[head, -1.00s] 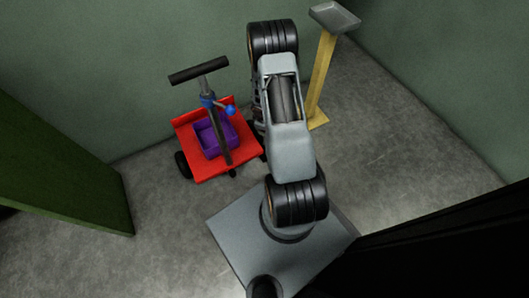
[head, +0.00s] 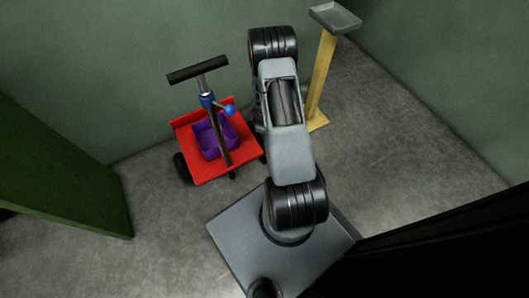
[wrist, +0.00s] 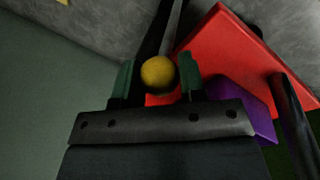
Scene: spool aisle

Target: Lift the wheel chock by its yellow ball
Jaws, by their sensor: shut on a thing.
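The yellow ball (wrist: 158,72) shows in the wrist view between the two green fingertips of my gripper (wrist: 157,78), which is shut on it. A dark shape runs behind and above the ball; I cannot tell whether it is the wheel chock, and the chock's body is not clearly seen. In the head view my arm hides the gripper and the ball.
A red cart (head: 240,157) with a dark T-handle (head: 198,69) and a purple bin (head: 207,142) stands left of my arm. The cart shows close by in the wrist view (wrist: 225,45). A yellow post (head: 322,80) with a grey tray (head: 335,17) stands right. Green walls enclose the floor.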

